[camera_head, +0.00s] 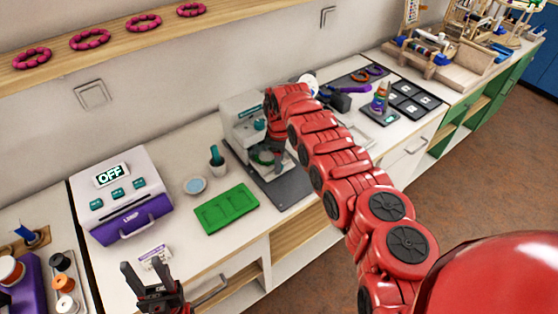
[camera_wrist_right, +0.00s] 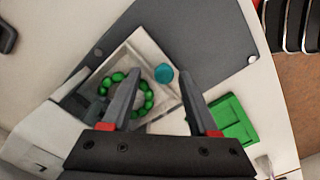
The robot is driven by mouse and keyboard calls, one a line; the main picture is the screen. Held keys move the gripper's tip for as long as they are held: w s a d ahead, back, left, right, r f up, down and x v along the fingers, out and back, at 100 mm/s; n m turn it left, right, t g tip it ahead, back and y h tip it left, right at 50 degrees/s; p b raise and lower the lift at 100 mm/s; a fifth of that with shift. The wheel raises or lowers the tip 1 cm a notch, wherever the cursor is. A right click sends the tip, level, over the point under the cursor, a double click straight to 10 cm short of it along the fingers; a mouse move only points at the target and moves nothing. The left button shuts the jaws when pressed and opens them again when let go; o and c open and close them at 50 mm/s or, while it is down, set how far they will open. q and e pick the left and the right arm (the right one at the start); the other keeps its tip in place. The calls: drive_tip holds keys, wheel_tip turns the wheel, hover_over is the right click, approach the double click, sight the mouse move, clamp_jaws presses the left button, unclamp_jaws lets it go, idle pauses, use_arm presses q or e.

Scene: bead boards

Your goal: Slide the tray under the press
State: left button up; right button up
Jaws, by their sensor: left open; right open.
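The press (camera_head: 243,118) is a white machine with a teal part, on a dark grey base plate (camera_head: 287,187) at the back of the counter. A pale square tray, seen from above in the right wrist view (camera_wrist_right: 152,50), holds a ring of green beads (camera_wrist_right: 149,100) and has a teal round knob (camera_wrist_right: 163,74). My right gripper (camera_wrist_right: 160,82) is open above the tray, its fingers either side of the knob; I cannot tell whether they touch it. My right arm partly hides the press in the head view. My left gripper (camera_head: 152,285) is open and empty over the counter's front edge.
A green compartment tray (camera_head: 226,208) lies left of the base plate. Black square pads (camera_head: 407,105) lie to the right.

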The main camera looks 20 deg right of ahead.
wheel_tip(320, 180, up, 17)
drive_tip(key=b, duration=0.3)
drive_tip(key=shift+r, duration=0.2)
idle(0.4)
